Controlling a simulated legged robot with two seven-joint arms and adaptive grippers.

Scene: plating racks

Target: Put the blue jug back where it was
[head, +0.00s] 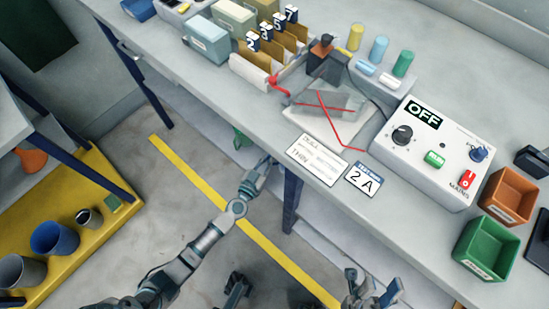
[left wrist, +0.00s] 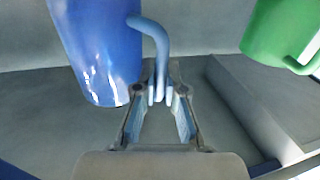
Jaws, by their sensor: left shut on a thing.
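The blue jug (left wrist: 98,45) shows in the left wrist view at the upper left, with its handle (left wrist: 158,45) reaching down between the fingers. My left gripper (left wrist: 160,100) is shut on that handle. A green jug (left wrist: 278,32) is at the upper right of the left wrist view. My right gripper (head: 372,290) is at the bottom of the head view, empty, with its fingers apart.
The bench (head: 225,100) carries a control box (head: 440,165) reading OFF, card racks and bins. A blue leg (head: 292,200) stands right of my left arm. At left, a yellow shelf (head: 75,268) holds a blue cup (head: 55,238) and grey ones. A grey ledge (left wrist: 250,100) borders the left wrist view's right.

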